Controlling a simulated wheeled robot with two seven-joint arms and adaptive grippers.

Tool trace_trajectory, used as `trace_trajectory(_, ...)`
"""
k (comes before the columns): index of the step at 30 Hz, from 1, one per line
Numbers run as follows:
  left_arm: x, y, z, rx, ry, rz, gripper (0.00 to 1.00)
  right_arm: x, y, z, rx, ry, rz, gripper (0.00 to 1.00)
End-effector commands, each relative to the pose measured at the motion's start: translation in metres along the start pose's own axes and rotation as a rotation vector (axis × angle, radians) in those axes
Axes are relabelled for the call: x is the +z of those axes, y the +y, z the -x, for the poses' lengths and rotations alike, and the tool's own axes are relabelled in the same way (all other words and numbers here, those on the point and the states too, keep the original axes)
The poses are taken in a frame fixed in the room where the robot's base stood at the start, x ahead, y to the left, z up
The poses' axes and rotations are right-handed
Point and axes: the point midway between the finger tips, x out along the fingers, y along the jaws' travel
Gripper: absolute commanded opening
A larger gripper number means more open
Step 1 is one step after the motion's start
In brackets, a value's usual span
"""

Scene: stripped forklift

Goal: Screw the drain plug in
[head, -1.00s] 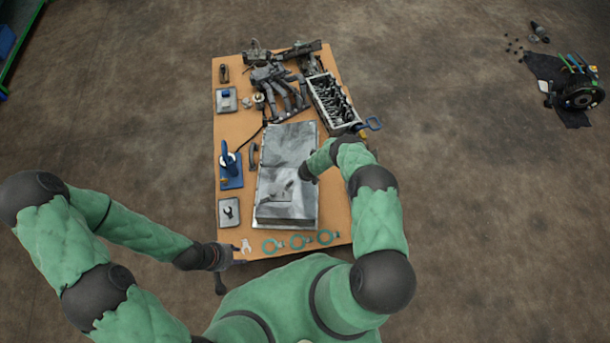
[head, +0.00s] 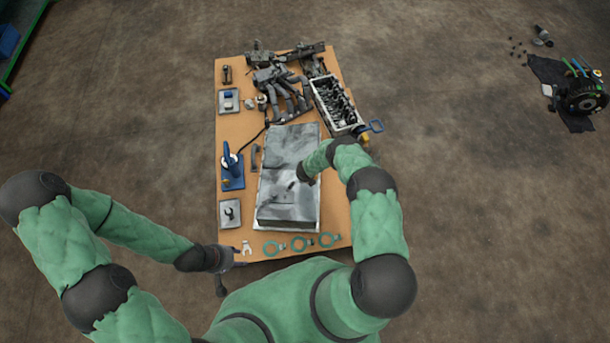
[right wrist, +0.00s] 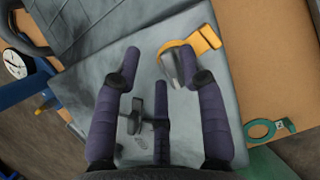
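The grey metal pan (head: 290,148) lies on the table under my right gripper; it fills the middle of the right wrist view (right wrist: 75,90). My right gripper (right wrist: 157,68) has its purple fingers spread, with nothing clearly clamped. A yellow-orange bent part (right wrist: 205,40) with a grey end lies by its right fingertip. A dark T-shaped piece (right wrist: 134,117) shows between the fingers, lower down. I cannot tell which of these, if either, is the drain plug. My left gripper (head: 230,273) is off the table's front left corner, fingers apart and empty.
The orange-brown table (head: 235,120) holds an engine block (head: 337,103), a manifold (head: 285,90), a blue stand with a dial (head: 231,170) and small trays (head: 230,213) along the left. Green rings (head: 300,244) line the front edge.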

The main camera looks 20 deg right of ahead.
Motion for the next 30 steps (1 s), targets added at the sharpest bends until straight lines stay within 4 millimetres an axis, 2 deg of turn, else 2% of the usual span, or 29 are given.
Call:
trace_trajectory(5, 0.000, 0.001, 0.003, 0.000, 0.000, 0.000, 0.40, 0.000, -0.001, 0.003, -0.001, 0.002, -0.001, 0.42)
trace_trajectory(23, 0.001, 0.011, 0.032, 0.000, 0.000, 0.000, 0.40, 0.014, -0.001, 0.040, -0.002, 0.004, -0.002, 0.42)
trace_trajectory(30, 0.001, 0.011, 0.032, 0.000, 0.000, 0.000, 0.40, 0.014, -0.001, 0.041, -0.002, 0.006, -0.002, 0.42)
